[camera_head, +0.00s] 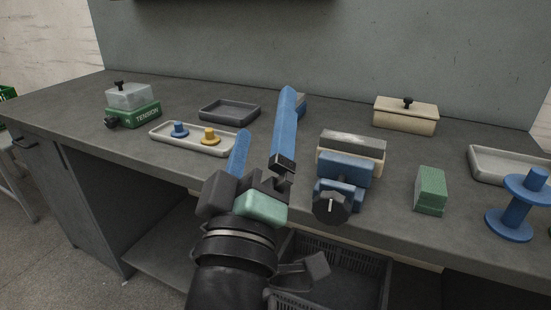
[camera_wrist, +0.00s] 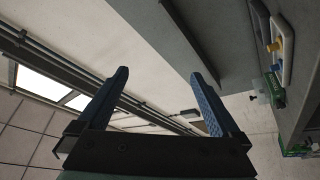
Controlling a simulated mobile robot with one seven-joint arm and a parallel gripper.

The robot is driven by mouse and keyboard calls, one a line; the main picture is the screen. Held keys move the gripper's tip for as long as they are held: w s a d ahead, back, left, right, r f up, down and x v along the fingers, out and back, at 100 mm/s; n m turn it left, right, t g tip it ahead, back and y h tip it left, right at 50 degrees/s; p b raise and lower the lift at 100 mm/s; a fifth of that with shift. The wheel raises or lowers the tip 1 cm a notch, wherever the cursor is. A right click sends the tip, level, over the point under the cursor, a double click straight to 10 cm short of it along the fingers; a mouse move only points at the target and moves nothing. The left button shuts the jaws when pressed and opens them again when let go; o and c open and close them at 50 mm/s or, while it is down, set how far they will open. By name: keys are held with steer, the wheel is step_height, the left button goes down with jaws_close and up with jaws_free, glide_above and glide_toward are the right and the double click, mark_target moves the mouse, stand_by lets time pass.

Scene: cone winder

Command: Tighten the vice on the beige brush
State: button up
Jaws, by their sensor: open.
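A blue bench vice (camera_head: 345,170) stands near the front edge of the bench, right of centre in the head view. A beige block with a grey top, which looks like the beige brush (camera_head: 351,157), sits at its jaws; I cannot tell how firmly it is held. A round black knob (camera_head: 331,207) with a pale mark is on the vice's front. My gripper (camera_head: 266,112) has two blue fingers, spread apart and empty, left of the vice and apart from it. In the wrist view the gripper (camera_wrist: 159,74) also shows open with nothing between the fingers.
A tray with blue and yellow knobs (camera_head: 193,146), a dark tray (camera_head: 230,105) and a green tension box (camera_head: 135,115) lie left. A lidded cream box (camera_head: 405,123), green block (camera_head: 431,190), blue spool (camera_head: 516,214) and pale tray (camera_head: 505,174) lie right. A dark crate (camera_head: 345,285) is below.

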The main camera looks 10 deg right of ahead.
step_height(320, 180, down, 6)
steer(key=d+r+n+g+h+p, duration=0.1)
steer(key=d+n+g+h+p, duration=0.15)
steer(key=n+p, duration=0.3)
steer(key=n+g+h+p, duration=0.1)
steer(key=n+g+p, duration=0.3)
steer(key=n+p, duration=1.15)
glide_toward(329, 212)
steer(key=w+d+n+b, duration=0.1)
steer(key=w, duration=0.1)
steer(key=w+d+n+b, duration=0.2)
steer(key=w, duration=0.1)
steer(key=w+d+n+b, duration=0.1)
steer(key=w+d, duration=0.1)
steer(key=shift+w+d+f+t+b, duration=0.1)
steer(key=shift+w+t+b, duration=0.2)
steer(key=shift+w, duration=0.1)
steer(key=shift+c, duration=0.3)
steer(key=c, duration=1.3)
steer(key=shift+o, duration=0.2)
